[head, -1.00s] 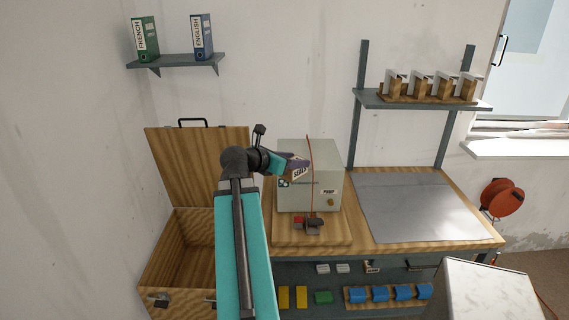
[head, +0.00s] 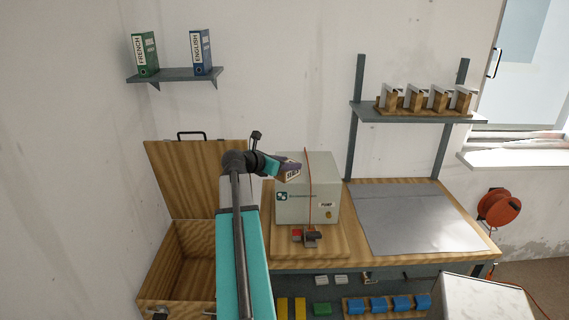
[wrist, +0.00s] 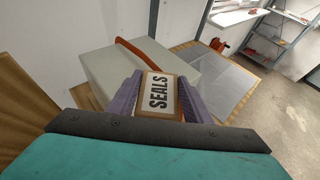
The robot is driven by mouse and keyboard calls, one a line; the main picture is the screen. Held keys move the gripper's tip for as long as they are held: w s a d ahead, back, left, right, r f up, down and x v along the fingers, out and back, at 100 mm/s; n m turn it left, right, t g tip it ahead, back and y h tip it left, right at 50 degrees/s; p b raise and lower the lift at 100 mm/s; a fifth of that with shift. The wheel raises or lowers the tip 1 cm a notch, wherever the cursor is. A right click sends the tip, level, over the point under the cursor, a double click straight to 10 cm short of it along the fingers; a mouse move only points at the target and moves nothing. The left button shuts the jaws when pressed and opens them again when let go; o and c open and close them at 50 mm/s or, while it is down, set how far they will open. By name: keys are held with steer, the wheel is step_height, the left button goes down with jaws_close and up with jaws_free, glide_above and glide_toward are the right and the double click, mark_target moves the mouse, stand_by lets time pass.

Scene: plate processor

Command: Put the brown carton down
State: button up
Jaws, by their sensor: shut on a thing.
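The brown carton (wrist: 159,95) has a white label reading SEALS. In the wrist view it sits between the two purple fingers of my gripper (wrist: 157,92), which is shut on it. In the head view the carton (head: 293,170) is held in the air in front of the upper left part of the grey pump box. My gripper (head: 286,166) there points to the right, and its fingers partly hide the carton. I cannot tell whether the carton touches the pump box.
The grey pump box (head: 308,205) stands on the wooden bench. A grey mat (head: 415,218) lies on the bench at right, bare. An open wooden chest (head: 182,262) stands at left. A shelf (head: 425,112) with several brackets is above the bench.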

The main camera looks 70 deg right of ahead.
steer(key=w+d, duration=0.1)
steer(key=d, duration=0.1)
steer(key=w+d+p, duration=0.1)
steer(key=w+d, duration=0.1)
steer(key=d, duration=0.1)
steer(key=shift+w+d+f+p, duration=0.1)
steer(key=shift+d+f+p, duration=0.15)
steer(key=shift+d+p, duration=0.15)
steer(key=shift+f, duration=0.1)
steer(key=shift+f+p, duration=0.8)
steer(key=shift+f, duration=0.9)
steer(key=shift+f, duration=0.1)
steer(key=o, duration=1.2)
steer(key=shift+c, duration=0.2)
steer(key=b+v, duration=0.3)
steer(key=v, duration=0.9)
